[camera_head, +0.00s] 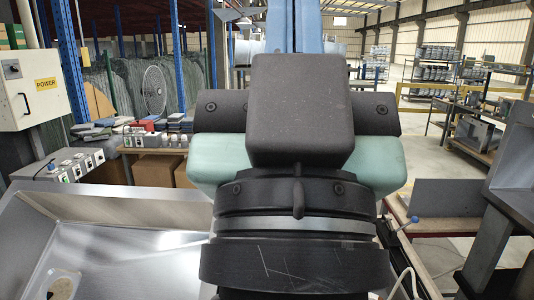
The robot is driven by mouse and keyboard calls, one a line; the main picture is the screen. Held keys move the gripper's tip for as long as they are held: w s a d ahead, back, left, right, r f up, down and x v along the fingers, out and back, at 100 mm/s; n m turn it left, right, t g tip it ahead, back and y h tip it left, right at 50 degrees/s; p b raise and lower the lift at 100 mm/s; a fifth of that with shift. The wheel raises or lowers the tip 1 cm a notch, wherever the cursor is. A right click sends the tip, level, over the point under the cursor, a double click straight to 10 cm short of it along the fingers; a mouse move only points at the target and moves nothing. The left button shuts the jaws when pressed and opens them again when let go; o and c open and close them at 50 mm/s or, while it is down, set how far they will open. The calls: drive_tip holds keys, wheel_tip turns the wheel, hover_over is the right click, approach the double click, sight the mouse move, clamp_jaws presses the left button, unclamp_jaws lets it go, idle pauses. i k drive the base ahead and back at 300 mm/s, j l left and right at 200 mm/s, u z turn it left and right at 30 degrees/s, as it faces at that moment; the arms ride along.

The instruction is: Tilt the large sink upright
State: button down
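A large stainless steel sink (130,240) fills the lower left. Its basin is open toward me, and a round drain hole (62,285) shows near the bottom left corner. The left and bottom of the sink are cut off by the frame edge. My own arm, black and teal, stands in the middle and hides the sink's right part. My gripper is not in view, so I cannot see whether it touches the sink.
A dark grey metal structure (505,200) stands close on the right. Behind the sink is a workbench (155,148) with boxes and tools. Shelves with stacked metal parts (435,62) stand far back.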

sight(112, 243)
drive_tip(key=i+j, duration=0.7)
drive_tip(key=j, duration=0.25)
drive_tip(key=i+z, duration=0.05)
